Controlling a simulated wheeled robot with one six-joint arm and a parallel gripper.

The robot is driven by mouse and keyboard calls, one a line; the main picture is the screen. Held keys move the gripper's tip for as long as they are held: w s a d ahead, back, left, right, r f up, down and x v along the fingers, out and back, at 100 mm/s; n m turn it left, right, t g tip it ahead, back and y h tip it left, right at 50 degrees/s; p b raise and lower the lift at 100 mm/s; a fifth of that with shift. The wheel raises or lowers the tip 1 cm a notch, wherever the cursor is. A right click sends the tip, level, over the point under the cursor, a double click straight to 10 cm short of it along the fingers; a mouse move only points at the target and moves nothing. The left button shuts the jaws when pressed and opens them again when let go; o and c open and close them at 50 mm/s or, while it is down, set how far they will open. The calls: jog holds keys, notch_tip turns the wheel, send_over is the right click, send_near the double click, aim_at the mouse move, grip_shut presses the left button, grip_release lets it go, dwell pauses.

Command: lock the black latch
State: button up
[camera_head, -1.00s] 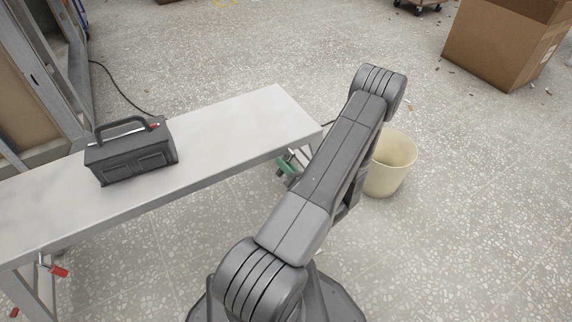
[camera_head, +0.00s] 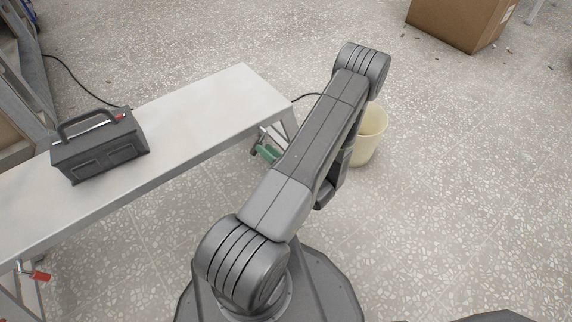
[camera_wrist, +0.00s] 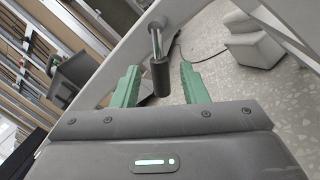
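The black latch (camera_wrist: 160,76) shows in the wrist view as a dark cylindrical grip on a pale metal rod under the edge of the workbench. My gripper (camera_wrist: 160,66) is open, with its two green fingers on either side of the grip. Gaps show between the grip and both fingers; I cannot tell how far the grip is in depth. In the head view, a green part of my gripper (camera_head: 268,153) shows beside the bench's right-end leg, mostly behind my arm. The black latch cannot be made out there.
The white workbench (camera_head: 190,125) carries a black toolbox (camera_head: 100,152). A red-handled latch (camera_head: 40,276) sits under its left part. A cream bin (camera_head: 368,137) stands close beside my arm. A cardboard box (camera_head: 455,22) is at the back right. The floor at right is mostly clear.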

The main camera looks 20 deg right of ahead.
jog(key=p+v, duration=0.1)
jog(key=v, duration=0.8)
jog(key=shift+s, duration=0.35)
jog(key=shift+d, duration=0.15)
